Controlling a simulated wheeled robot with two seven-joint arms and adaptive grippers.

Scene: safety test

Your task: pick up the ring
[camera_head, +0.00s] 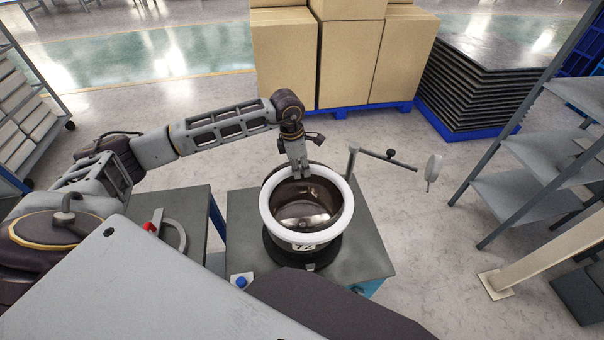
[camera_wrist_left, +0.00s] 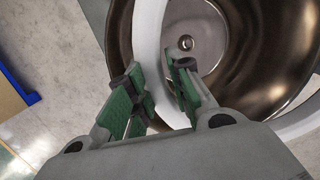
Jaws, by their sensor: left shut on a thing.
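The white ring (camera_head: 347,206) lies around the top rim of a round metal pot (camera_head: 303,212) with a shiny brown inside. In the left wrist view the ring (camera_wrist_left: 148,38) runs between the green-padded fingers. My left gripper (camera_head: 301,175) points down at the far side of the ring and is shut on it. In the left wrist view the left gripper (camera_wrist_left: 158,92) shows its two fingers on either side of the ring's band. I cannot tell whether the ring is clear of the pot's rim. My right gripper is not in view.
The pot stands on a dark grey table (camera_head: 245,215). An arm with a round disc (camera_head: 433,170) sticks out to the right. A blue button (camera_head: 240,282) is at the front left. Cardboard boxes (camera_head: 345,62) stand behind; a grey shelf (camera_head: 525,195) is at right.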

